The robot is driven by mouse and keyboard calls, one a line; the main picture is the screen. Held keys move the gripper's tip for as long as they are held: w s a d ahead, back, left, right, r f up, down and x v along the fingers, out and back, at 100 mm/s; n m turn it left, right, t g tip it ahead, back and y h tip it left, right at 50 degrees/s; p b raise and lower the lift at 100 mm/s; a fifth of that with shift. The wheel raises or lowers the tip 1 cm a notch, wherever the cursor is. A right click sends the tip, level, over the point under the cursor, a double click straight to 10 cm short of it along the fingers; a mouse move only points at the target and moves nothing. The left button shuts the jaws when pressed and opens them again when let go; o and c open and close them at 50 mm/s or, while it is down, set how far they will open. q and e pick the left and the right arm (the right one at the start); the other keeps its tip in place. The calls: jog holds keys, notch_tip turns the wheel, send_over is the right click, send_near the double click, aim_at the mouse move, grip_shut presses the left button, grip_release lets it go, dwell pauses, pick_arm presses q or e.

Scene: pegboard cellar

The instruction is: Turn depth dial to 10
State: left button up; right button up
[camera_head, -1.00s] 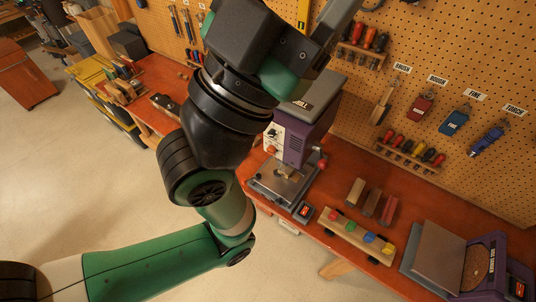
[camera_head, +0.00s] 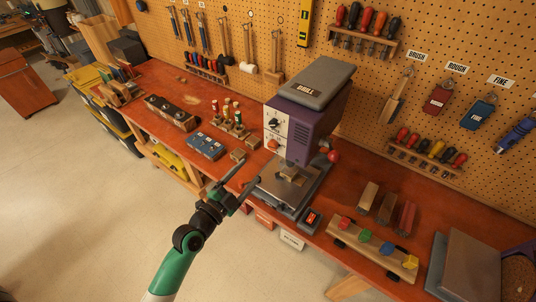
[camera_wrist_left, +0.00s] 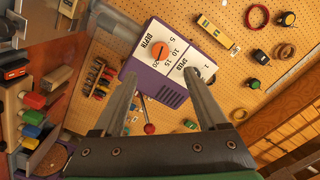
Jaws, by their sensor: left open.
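The purple drill press (camera_head: 297,128) stands on the red bench against the pegboard. Its white front panel (camera_head: 277,128) carries a dark dial above and the orange depth dial (camera_head: 272,144) below. In the left wrist view the orange depth dial (camera_wrist_left: 159,49) sits beside the word DEPTH, with numbers around it. Which number it points to is too small to tell. My left gripper (camera_head: 241,177) is open and empty, in front of and below the panel. In its wrist view the dial lies beyond the open fingers (camera_wrist_left: 160,73), apart from them. My right gripper is not in view.
A red-knobbed lever (camera_head: 333,156) sticks out at the drill's right side. A small switch box (camera_head: 312,219) and a rack with coloured knobs (camera_head: 372,248) stand right of the drill base. A blue box (camera_head: 206,146) lies to the left. The floor in front is clear.

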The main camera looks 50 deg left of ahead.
aim_at(271, 147)
pick_arm(q)
jog(key=p+x, duration=0.1)
jog(key=x, duration=1)
jog(key=shift+w, duration=0.3)
jog(key=shift+r, duration=0.1)
grip_shut()
